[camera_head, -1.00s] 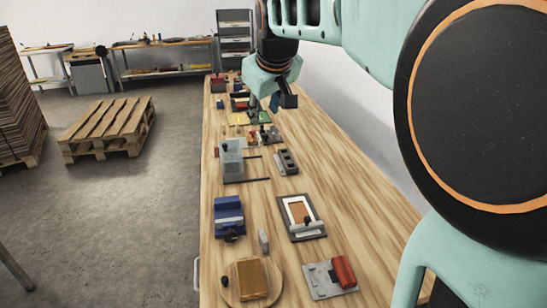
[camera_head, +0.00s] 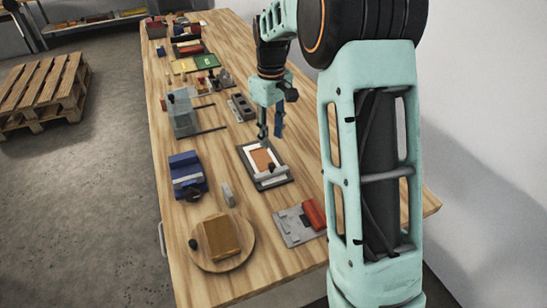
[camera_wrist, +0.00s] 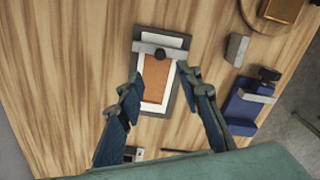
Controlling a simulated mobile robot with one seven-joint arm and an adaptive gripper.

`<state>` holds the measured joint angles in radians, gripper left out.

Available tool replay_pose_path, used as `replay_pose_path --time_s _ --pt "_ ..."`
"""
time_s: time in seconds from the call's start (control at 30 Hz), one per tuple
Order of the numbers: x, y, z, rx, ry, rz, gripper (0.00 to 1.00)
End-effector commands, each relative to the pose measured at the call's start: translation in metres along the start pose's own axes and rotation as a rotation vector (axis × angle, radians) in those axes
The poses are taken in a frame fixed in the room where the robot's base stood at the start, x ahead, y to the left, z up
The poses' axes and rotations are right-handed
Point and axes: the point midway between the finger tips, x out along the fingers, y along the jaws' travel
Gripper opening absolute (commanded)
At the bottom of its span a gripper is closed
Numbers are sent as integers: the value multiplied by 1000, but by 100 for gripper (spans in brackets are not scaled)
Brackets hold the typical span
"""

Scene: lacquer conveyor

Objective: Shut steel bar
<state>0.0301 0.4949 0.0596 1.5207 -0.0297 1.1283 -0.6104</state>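The steel bar (camera_head: 272,175) is a pale bar with a dark knob, lying across the near end of a dark board (camera_head: 286,180) that holds a white sheet and an orange-brown card (camera_head: 262,159). In the wrist view the bar (camera_wrist: 150,48) crosses the board's upper end, its knob in the middle. I cannot tell whether the bar is pressed down. My gripper (camera_head: 270,137) hangs above the board's far end. In the wrist view my gripper (camera_wrist: 164,77) is open and empty, its blue-grey fingers spread on either side of the card, below the bar.
A blue device (camera_head: 186,175), a small grey block (camera_head: 228,194) and a round wooden board (camera_head: 245,262) with a brown block (camera_head: 222,237) lie left and nearer. A grey plate with a red part (camera_head: 314,214) lies nearer right. A clear box (camera_head: 183,112) stands farther left. Bare wood surrounds the board.

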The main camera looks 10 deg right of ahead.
Motion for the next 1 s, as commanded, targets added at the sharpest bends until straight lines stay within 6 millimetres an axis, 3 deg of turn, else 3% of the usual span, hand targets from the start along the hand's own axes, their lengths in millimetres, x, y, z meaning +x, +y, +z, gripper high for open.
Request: replay_pose_path --time_s 0.5,0.7,0.97,1.0 --pt "88 0 1 1 -3 0 33" --pt "100 0 0 1 -1 1 33" --pt "100 0 0 1 0 2 33" --pt "100 0 0 1 0 2 28"
